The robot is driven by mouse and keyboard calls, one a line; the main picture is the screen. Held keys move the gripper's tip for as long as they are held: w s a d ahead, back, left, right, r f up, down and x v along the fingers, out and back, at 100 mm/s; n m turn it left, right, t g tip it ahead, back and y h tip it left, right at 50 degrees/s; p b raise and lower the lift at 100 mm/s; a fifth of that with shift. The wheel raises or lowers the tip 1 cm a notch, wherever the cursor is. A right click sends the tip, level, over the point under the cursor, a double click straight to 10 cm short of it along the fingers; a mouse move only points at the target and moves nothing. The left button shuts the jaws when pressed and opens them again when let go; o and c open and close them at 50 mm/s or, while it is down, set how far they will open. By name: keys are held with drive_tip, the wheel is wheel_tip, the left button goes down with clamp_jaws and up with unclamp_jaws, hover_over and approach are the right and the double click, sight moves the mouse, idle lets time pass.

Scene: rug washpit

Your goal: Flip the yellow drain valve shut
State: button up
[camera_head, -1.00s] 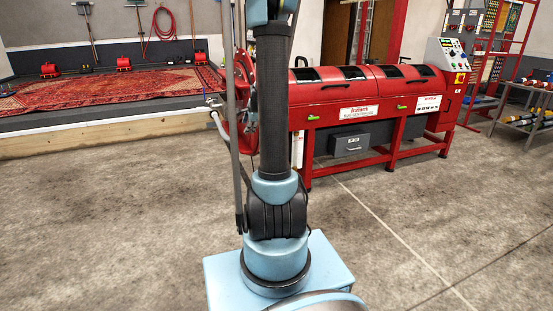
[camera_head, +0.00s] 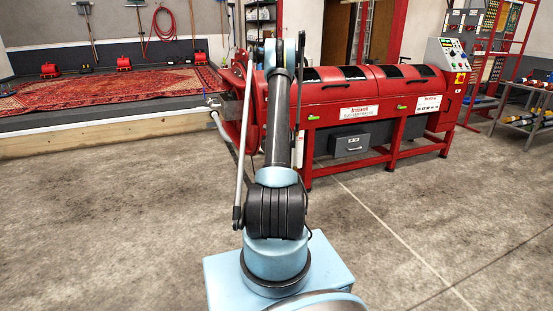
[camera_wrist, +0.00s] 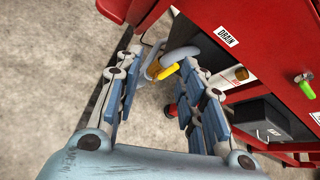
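The yellow drain valve handle (camera_wrist: 166,71) shows in the wrist view, beside a curved grey pipe (camera_wrist: 185,52) under the red machine. A white "DRAIN" label (camera_wrist: 227,37) is on the red panel to its right. My gripper (camera_wrist: 160,60) is open and empty. Its two blue-padded fingers stand on either side of the yellow handle in the picture; I cannot tell how far beyond the fingertips the handle lies. In the head view my arm reaches toward the left end of the machine, and I cannot make out the valve or the gripper there.
The red centrifuge machine (camera_head: 340,92) stands ahead on legs. A green handle (camera_wrist: 304,88) and a dark grey box (camera_wrist: 262,120) are to the right. A rug (camera_head: 110,90) lies in the washpit behind a wooden edge (camera_head: 110,136). The concrete floor (camera_head: 110,220) is clear.

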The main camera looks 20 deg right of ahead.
drive_tip(key=w+d+f+m+t+h, duration=0.15)
drive_tip(key=d+f+m, duration=0.5)
drive_tip(key=f, duration=0.65)
drive_tip(key=d+x, duration=0.1)
drive_tip(key=x, duration=1.6)
drive_tip(key=shift+r, duration=0.2)
drive_tip(key=shift+n, duration=0.25)
drive_tip(key=shift+c, duration=0.5)
clamp_jaws()
